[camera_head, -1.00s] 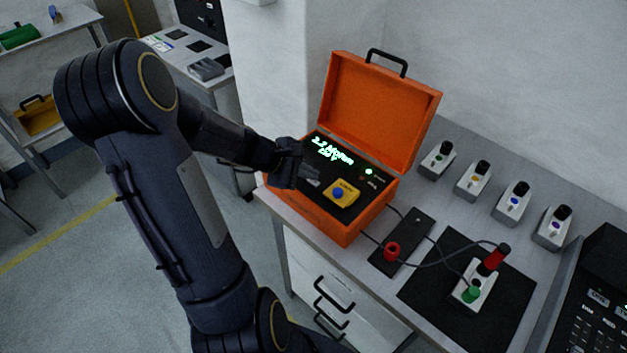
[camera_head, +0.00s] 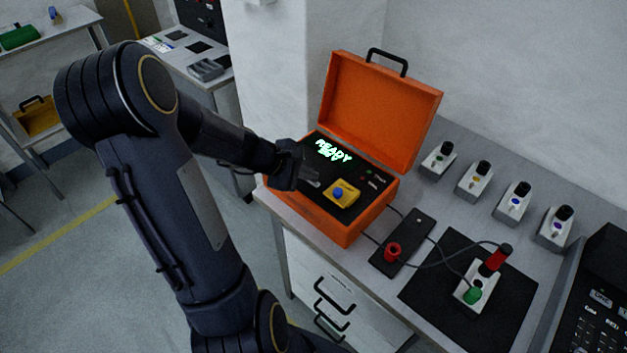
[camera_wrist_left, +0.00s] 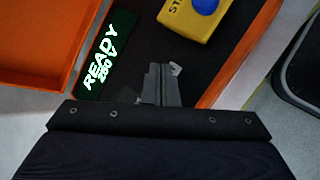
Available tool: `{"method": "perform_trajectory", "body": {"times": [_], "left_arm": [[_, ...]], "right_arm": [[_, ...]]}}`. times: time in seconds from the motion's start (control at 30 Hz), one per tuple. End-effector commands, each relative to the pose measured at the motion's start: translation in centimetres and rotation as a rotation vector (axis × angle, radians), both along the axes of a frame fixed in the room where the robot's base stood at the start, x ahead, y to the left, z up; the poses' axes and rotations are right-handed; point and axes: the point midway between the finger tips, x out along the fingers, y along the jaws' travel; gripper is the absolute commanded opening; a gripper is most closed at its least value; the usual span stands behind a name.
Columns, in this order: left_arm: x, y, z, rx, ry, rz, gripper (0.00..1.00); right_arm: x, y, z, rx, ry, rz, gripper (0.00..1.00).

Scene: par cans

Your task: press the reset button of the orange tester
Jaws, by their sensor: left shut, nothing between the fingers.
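The orange tester (camera_head: 345,225) stands open on the grey bench, its lid tilted up at the back. Its display (camera_head: 334,151) reads READY with a second line, which reads 250 V in the left wrist view (camera_wrist_left: 101,62). A yellow block with a blue button (camera_head: 338,193) sits on the black panel, and it also shows in the left wrist view (camera_wrist_left: 205,5). My left gripper (camera_head: 314,181) is shut and empty over the left part of the panel, left of the yellow block. In the wrist view its fingertips (camera_wrist_left: 160,70) hide part of the panel, and I cannot see the reset button. My right gripper is not in view.
Several small grey units (camera_head: 475,182) line the back of the bench. A black console (camera_head: 600,310) is at the right.

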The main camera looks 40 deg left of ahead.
Motion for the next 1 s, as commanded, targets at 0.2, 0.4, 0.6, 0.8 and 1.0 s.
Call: {"method": "perform_trajectory", "body": {"times": [0.2,0.4,0.6,0.8,1.0], "left_arm": [[0.0,0.0,1.0,0.000,0.000,0.000,0.00],[0.0,0.0,1.6,0.000,0.000,0.000,0.00],[0.0,0.0,1.5,0.000,0.000,0.000,0.00],[0.0,0.0,2.4,0.001,0.000,-0.001,0.00],[0.0,0.0,4.5,0.001,0.000,-0.001,0.00]], "right_arm": [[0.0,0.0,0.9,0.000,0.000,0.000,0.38],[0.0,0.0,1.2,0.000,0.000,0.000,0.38],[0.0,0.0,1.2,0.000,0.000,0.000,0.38],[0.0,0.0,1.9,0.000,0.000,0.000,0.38],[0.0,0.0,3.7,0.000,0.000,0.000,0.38]]}}
